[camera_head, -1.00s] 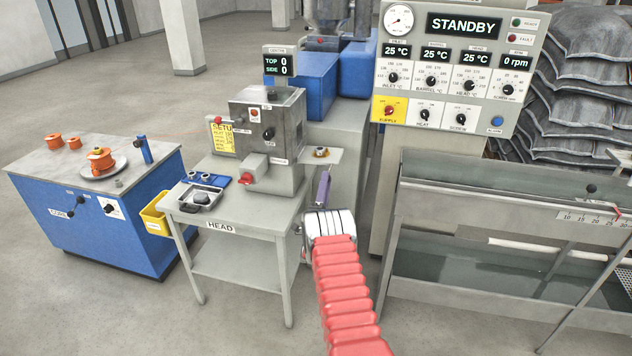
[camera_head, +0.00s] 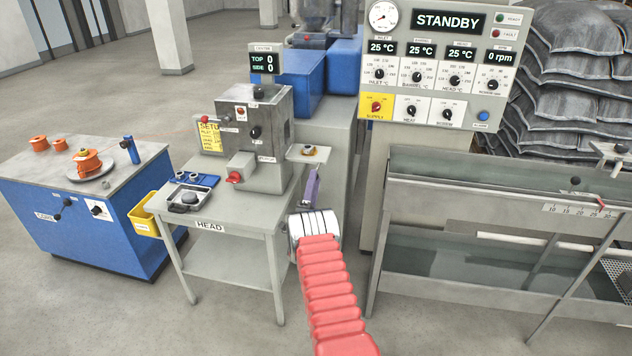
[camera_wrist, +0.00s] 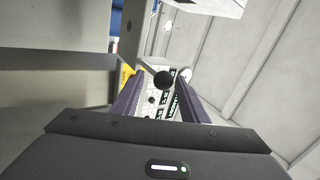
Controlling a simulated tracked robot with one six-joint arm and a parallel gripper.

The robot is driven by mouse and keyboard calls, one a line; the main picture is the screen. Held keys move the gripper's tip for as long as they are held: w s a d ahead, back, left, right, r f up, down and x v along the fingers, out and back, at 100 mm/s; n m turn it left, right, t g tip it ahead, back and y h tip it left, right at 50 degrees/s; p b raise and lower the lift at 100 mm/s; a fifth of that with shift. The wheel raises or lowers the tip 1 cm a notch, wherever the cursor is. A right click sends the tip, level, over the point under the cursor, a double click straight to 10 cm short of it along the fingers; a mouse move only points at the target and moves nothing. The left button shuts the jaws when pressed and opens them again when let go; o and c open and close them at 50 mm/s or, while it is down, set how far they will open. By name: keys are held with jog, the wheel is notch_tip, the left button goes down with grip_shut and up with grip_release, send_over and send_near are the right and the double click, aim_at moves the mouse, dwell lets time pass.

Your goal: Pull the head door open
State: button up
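The head (camera_head: 255,125) is a grey metal box with knobs and a red-tipped spout, on a grey table labelled HEAD (camera_head: 262,212). Its front looks shut, and I cannot make out a separate door edge. My gripper (camera_head: 312,186) is right of the box, near the table's right edge and apart from the head. In the wrist view its two purple fingers (camera_wrist: 157,88) are spread with nothing held between them. A black ball knob (camera_wrist: 163,80) shows between the fingers, beyond them; I cannot tell which part it belongs to.
A small shelf (camera_head: 322,155) juts from the head's right side, close to my gripper. A control panel (camera_head: 437,65) reading STANDBY stands behind, and a long water trough (camera_head: 480,205) is at right. A blue cabinet (camera_head: 80,225) stands left. Floor is clear in front of the table.

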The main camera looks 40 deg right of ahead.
jog(key=shift+a, duration=0.15)
jog(key=v, duration=1.3)
jog(key=shift+s+a+f, duration=0.1)
jog(key=shift+a+f, duration=0.05)
jog(key=shift+f, duration=0.2)
